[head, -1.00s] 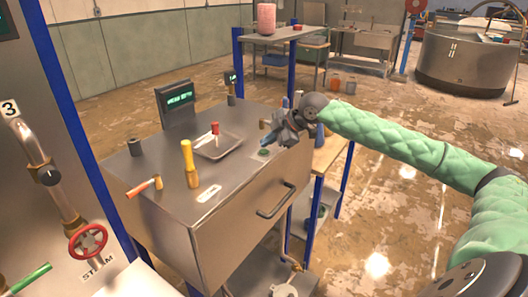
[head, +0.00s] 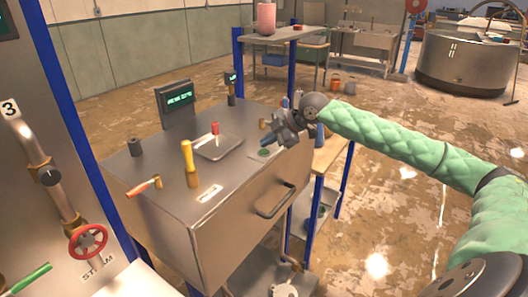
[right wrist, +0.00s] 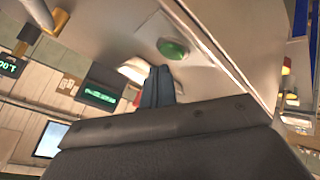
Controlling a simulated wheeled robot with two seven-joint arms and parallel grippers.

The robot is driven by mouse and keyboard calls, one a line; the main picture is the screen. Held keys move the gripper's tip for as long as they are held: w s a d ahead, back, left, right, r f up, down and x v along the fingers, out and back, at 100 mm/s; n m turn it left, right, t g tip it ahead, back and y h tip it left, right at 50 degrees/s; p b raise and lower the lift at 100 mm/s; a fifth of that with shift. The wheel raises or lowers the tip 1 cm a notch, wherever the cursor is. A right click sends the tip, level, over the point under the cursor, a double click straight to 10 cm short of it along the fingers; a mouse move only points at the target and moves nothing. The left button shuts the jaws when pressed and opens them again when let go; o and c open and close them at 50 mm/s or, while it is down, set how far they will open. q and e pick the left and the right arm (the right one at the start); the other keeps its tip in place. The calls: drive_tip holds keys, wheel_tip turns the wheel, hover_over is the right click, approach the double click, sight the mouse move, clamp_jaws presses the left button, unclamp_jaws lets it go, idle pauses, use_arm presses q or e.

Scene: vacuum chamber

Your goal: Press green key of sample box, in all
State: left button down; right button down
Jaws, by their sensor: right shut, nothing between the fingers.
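The sample box (head: 235,215) is a grey metal cabinet with a flat top and a drawer handle on its front. Its green key (head: 264,153) is a small round button near the top's right edge. It also shows in the right wrist view (right wrist: 172,49), uncovered, on a pale plate. My right gripper (head: 265,144) is shut and empty, with its fingertips just above and beside the key. In the right wrist view its closed fingers (right wrist: 158,84) end short of the key in the picture; I cannot tell the exact gap. My left gripper is not in view.
A red valve wheel (head: 88,242) is at the left. A shelf stands right of the box.

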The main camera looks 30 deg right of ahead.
sight(267, 152)
drive_tip(key=shift+f, duration=0.15)
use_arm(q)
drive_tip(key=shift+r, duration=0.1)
use_arm(e)
drive_tip(key=shift+f, duration=0.25)
